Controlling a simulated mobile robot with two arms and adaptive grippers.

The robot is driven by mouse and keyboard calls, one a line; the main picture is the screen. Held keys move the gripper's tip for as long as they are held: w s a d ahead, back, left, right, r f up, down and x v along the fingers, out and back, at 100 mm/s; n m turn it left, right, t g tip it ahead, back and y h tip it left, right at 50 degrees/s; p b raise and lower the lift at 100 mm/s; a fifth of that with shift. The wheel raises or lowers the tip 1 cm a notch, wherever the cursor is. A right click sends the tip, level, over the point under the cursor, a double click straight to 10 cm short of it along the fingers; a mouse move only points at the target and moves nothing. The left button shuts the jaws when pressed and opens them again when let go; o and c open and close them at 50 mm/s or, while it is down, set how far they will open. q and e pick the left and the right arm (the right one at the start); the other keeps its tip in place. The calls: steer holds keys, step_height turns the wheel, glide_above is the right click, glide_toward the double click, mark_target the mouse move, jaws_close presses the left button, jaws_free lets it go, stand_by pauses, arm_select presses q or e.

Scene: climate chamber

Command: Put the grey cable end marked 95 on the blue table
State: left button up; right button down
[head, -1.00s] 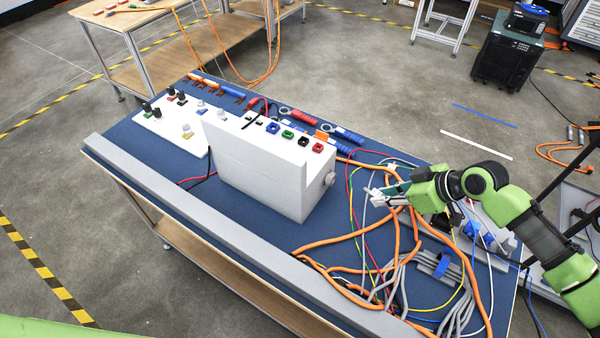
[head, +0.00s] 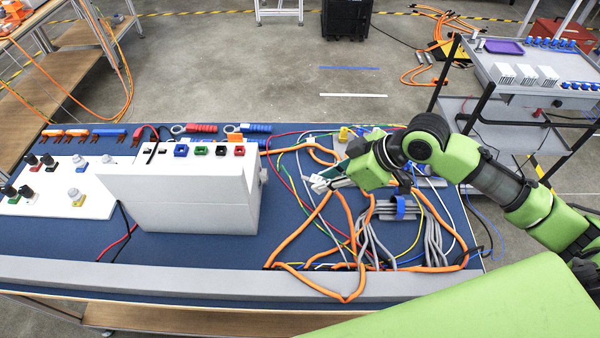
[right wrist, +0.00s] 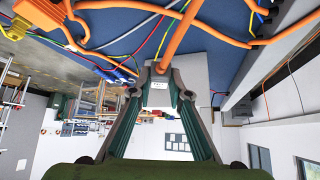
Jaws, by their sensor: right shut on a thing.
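My right gripper (head: 326,184) is shut on a light grey cable end (head: 318,183), over the right part of the blue table (head: 190,246). In the right wrist view the cable end (right wrist: 158,88) sits between the fingertips (right wrist: 160,98). It carries a small label, too small to read. An orange cable shows right behind it; I cannot tell whether it is joined to it. I cannot tell whether the cable end touches the table. The left gripper is not in view.
A white box (head: 190,195) with coloured sockets stands left of the gripper. Orange cables (head: 300,235) and grey cables (head: 375,245) tangle around and below it. A grey rail (head: 180,275) runs along the front edge. Bare blue surface lies between box and rail.

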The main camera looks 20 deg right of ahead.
steer(key=w+f, duration=0.2)
steer(key=w, duration=0.1)
steer(key=w+f+p, duration=0.1)
steer(key=w+f, duration=0.2)
steer(key=w, duration=0.1)
steer(key=w+f, duration=0.2)
steer(key=w, duration=0.1)
steer(key=shift+w+a+f+p, duration=0.3)
steer(key=shift+f+p, duration=0.05)
steer(key=shift+f, duration=0.05)
steer(key=shift+w+f, duration=0.3)
steer(key=shift+f, duration=0.15)
step_height(320, 180, down, 2)
steer(key=shift+f+p, duration=0.1)
steer(key=shift+p, duration=0.55)
steer(key=shift+f, duration=0.4)
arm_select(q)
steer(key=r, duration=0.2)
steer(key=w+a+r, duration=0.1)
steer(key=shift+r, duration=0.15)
